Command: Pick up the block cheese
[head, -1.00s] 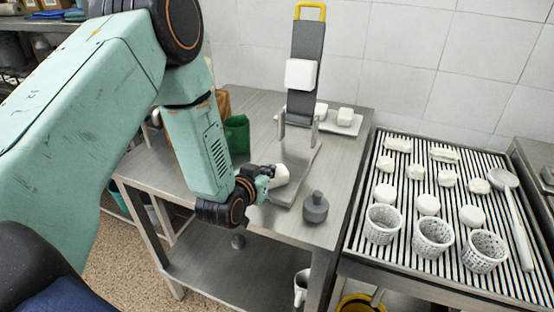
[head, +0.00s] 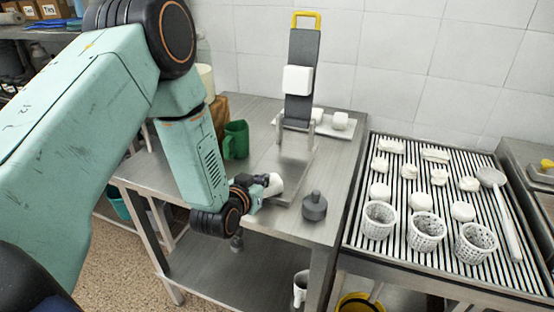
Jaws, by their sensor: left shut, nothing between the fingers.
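A white block (head: 274,184), likely the block cheese, is on the steel table beside the slicer's base. My left gripper (head: 264,187) is right against its left side, with its fingers shut and nothing held between them. The fingertips are small and partly hidden by the wrist and the block, so I cannot tell whether they touch it. Another white block (head: 298,79) is on the upright slicer (head: 304,48) with the yellow handle. My right gripper is not in view.
A grey knobbed weight (head: 314,206) stands near the table's front right edge. A green jug (head: 236,140) stands behind my left wrist. White pieces sit on a tray (head: 334,129) at the back. The ribbed drain table (head: 398,206) holds cheeses, perforated baskets (head: 427,231) and a ladle (head: 505,212).

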